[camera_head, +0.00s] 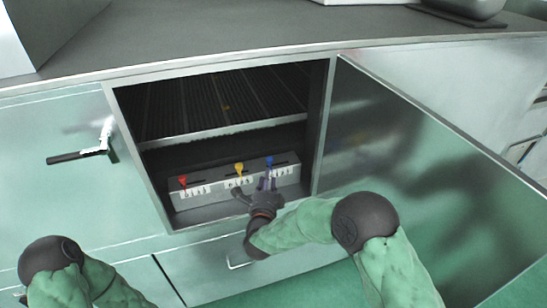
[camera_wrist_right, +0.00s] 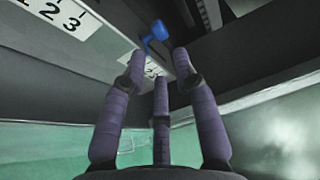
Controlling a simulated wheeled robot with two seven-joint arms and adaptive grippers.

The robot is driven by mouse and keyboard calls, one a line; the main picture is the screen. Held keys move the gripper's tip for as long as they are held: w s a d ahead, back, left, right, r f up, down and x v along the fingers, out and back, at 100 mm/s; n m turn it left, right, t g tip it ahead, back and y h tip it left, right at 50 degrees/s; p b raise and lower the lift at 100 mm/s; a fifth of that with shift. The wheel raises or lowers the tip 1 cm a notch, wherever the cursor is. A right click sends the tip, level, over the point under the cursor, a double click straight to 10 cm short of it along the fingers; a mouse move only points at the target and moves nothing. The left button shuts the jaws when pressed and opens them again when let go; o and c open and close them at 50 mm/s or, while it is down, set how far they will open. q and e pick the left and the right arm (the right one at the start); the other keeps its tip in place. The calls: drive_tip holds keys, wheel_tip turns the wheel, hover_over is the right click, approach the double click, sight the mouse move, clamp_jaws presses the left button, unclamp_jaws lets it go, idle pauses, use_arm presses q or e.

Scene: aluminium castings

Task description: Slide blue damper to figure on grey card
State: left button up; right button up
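The blue damper (camera_head: 269,160) is a small blue knob at the right end of a grey box with number scales, inside an open cabinet. It also shows in the right wrist view (camera_wrist_right: 157,31), just beyond my fingertips. My right gripper (camera_head: 260,188) is in front of the box, just below the blue damper. In the right wrist view its three purple fingers (camera_wrist_right: 160,72) are spread, with the knob beyond the gap between the upper two. Contact with the knob cannot be told. I cannot make out a grey card. My left gripper is out of view.
A red damper (camera_head: 183,181) and a yellow damper (camera_head: 239,168) stand left of the blue one. A ribbed shelf (camera_head: 220,105) is above the box. The cabinet door (camera_head: 430,170) stands open at right.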

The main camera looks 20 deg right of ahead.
sight(269, 163)
drive_tip(key=b+x, duration=0.2)
drive_tip(key=x, duration=0.7)
drive_tip(key=shift+w+f, duration=0.15)
drive_tip(key=shift+w, duration=0.15)
drive_tip(key=shift+w+d, duration=0.2)
drive_tip(key=shift+w, duration=0.15)
clamp_jaws()
